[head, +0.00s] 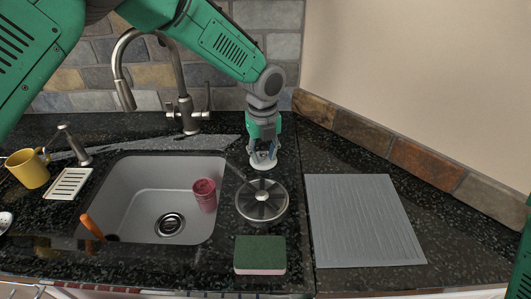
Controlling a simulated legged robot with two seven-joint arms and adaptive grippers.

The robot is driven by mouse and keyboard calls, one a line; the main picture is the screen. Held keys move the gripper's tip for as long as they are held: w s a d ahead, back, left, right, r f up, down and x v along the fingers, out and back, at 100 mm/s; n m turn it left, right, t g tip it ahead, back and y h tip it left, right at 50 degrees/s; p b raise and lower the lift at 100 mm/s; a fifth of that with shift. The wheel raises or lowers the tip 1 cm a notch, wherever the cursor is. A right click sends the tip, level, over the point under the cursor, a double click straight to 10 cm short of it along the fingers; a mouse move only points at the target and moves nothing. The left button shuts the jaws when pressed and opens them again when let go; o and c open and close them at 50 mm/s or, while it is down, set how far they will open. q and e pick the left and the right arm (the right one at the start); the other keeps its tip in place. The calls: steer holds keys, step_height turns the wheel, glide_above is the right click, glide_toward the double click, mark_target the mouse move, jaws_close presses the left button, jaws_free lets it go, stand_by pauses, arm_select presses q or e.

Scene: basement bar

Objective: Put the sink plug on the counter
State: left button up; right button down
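The sink plug (262,211) appears to be the round grey metal piece with dark spokes and a small knob at its centre. It sits on the black speckled counter (295,232), just right of the sink (138,196) and apart from the drain. My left gripper (263,164) points down just behind the plug. The gap between fingertips and plug is hard to judge. My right gripper is out of view; only a sliver of green arm shows at the right edge.
In the sink are a dark red cup (205,196), an orange-handled tool (92,227) and the open drain (170,224). A sponge (260,255) lies in front of the plug, a grey drying mat (362,220) to the right. The faucet (180,85) and yellow mug (27,169) are left.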

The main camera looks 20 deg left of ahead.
mark_target(265, 162)
arm_select(q)
steer(key=shift+a, duration=0.2)
steer(key=shift+d+r, duration=0.3)
step_height(265, 162, up, 12)
steer(key=shift+f, duration=0.2)
steer(key=shift+d, duration=0.1)
steer(key=shift+s, duration=0.1)
